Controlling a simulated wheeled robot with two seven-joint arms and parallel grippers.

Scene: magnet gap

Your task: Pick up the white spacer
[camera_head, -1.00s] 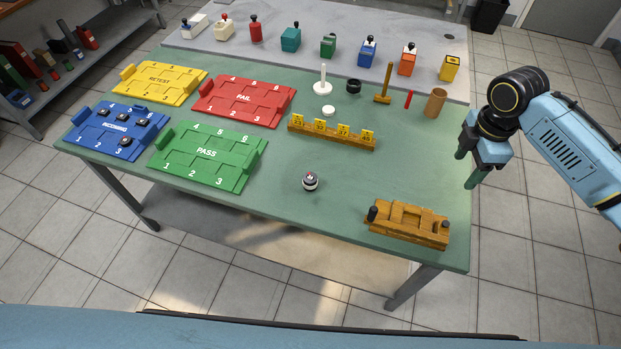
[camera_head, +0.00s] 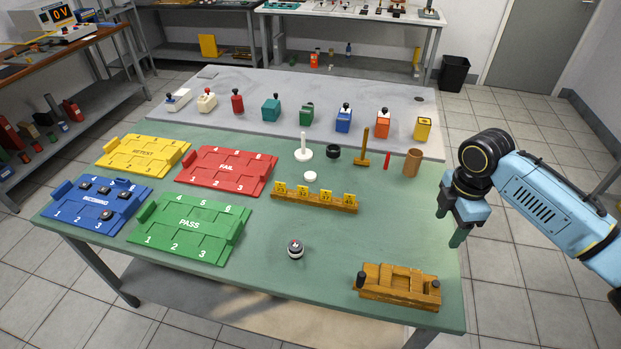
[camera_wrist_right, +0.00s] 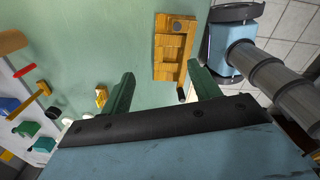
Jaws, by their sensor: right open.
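The white spacer (camera_head: 310,176) looks like a small flat white disc. It lies on the green table in the head view, behind the wooden rack with yellow number tags and in front of the white post. My right gripper (camera_head: 450,228) is open and empty at the right edge of the table, well to the right of the spacer. In the right wrist view its two green fingers (camera_wrist_right: 162,92) are spread apart with nothing between them. My left gripper is not in view.
A white post on a round base (camera_head: 303,150), a black ring (camera_head: 333,151), a wooden mallet (camera_head: 363,150) and a wooden cup (camera_head: 412,162) stand behind. The tag rack (camera_head: 315,201) is in front. A wooden fixture (camera_head: 398,286) sits at the front right. The table's middle right is clear.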

